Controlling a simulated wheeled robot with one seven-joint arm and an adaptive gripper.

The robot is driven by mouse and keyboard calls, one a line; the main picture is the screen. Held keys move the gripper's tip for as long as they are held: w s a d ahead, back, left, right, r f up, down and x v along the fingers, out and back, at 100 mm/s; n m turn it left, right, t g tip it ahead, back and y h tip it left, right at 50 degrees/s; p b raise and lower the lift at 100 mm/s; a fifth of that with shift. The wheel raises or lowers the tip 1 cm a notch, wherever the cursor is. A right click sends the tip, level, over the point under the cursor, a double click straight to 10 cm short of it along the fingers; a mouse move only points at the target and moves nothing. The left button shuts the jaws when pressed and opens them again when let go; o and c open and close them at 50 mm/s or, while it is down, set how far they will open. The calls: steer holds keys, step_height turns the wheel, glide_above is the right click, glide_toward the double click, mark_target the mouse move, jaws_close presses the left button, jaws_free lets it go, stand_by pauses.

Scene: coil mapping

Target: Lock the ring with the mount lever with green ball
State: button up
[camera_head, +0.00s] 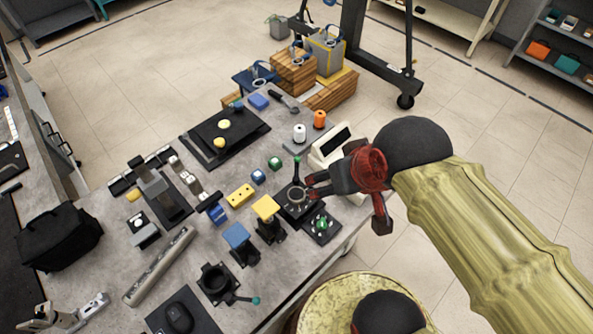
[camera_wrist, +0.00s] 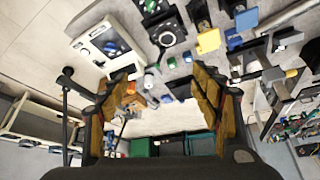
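A dark square mount (camera_head: 286,212) with a round ring (camera_head: 296,194) sits near the table's right edge in the head view. A thin upright lever with a green ball (camera_head: 297,159) rises at its back. My gripper (camera_head: 310,188) is just right of the ring in that picture; contact cannot be told. In the wrist view, my gripper (camera_wrist: 162,80) has its fingers wide apart with nothing held between them. The ring (camera_wrist: 167,37) lies beyond the fingertips there.
A control box with a green knob (camera_head: 320,224) stands beside the mount. A white display box (camera_head: 331,147) is behind my gripper. Yellow (camera_head: 266,207) and blue (camera_head: 236,235) topped stands are left of the mount. Another ring mount (camera_head: 214,280) with a teal-ball lever is nearer the front.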

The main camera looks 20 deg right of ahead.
mark_target(296, 162)
steer(key=shift+c, duration=0.3)
